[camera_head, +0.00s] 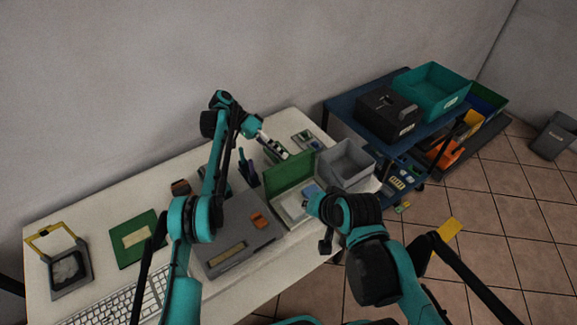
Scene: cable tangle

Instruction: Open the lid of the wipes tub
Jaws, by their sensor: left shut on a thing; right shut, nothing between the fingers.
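The wipes tub appears to be the pale, low box (285,207) on the right part of the table, with something blue inside. Its green lid (291,173) stands raised along the back side. My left gripper (284,155) is at the lid's upper edge and is shut, seemingly on that edge; the contact is small in view. My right gripper (312,200) is shut and empty over the right part of the tub, hiding some of it. I cannot tell whether it touches the tub.
A grey device (238,235) with orange parts stands left of the tub; a grey bin (347,162) stands right of it. A keyboard (120,300), a green board (138,240) and a yellow-framed item (70,272) lie farther left. A blue cart (345,106) adjoins the table.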

